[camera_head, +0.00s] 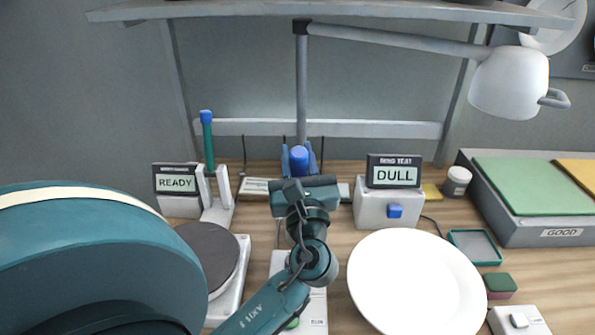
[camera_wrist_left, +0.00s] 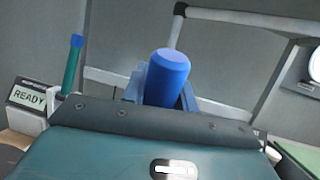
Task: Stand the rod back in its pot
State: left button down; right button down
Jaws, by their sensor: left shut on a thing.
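My left gripper (camera_head: 300,163) is at the middle back of the bench, its blue fingers shut on a blue rod (camera_head: 299,155). The rod's rounded blue end shows above the fingers; its lower part is hidden. In the left wrist view the rod (camera_wrist_left: 167,75) stands up between the fingers (camera_wrist_left: 162,90), tilted slightly. A second, thin teal stick with a blue tip (camera_head: 208,140) stands upright at a white forked stand (camera_head: 217,198) to the left. I cannot make out a pot; my gripper and wrist cover the bench there. My right gripper is not in view.
A READY display (camera_head: 176,180) and dark round disc (camera_head: 208,255) stand left. A DULL display (camera_head: 394,172), white plate (camera_head: 415,285), small jar (camera_head: 457,180) and grey box (camera_head: 540,228) stand right. A lamp (camera_head: 510,82) and shelf (camera_head: 330,12) overhang the back.

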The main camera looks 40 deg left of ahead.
pick_arm(q)
jog(key=shift+f, duration=1.15)
